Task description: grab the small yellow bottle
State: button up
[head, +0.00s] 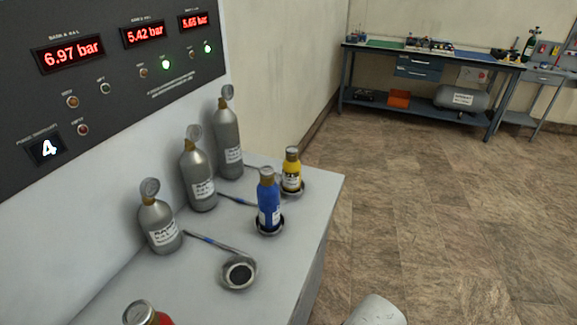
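My gripper is not in view.
Several grey cylinders with gauges (199,180) stand along the left of the bench (205,265). An empty round holder (238,274) lies nearer. A red bottle (146,314) is cut off at the bottom. A display panel (115,75) rises behind. The floor (440,210) at right is clear.

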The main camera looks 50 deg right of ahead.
aim_at(291, 165)
jog(key=l+u, duration=0.45)
jog(key=l, duration=1.15)
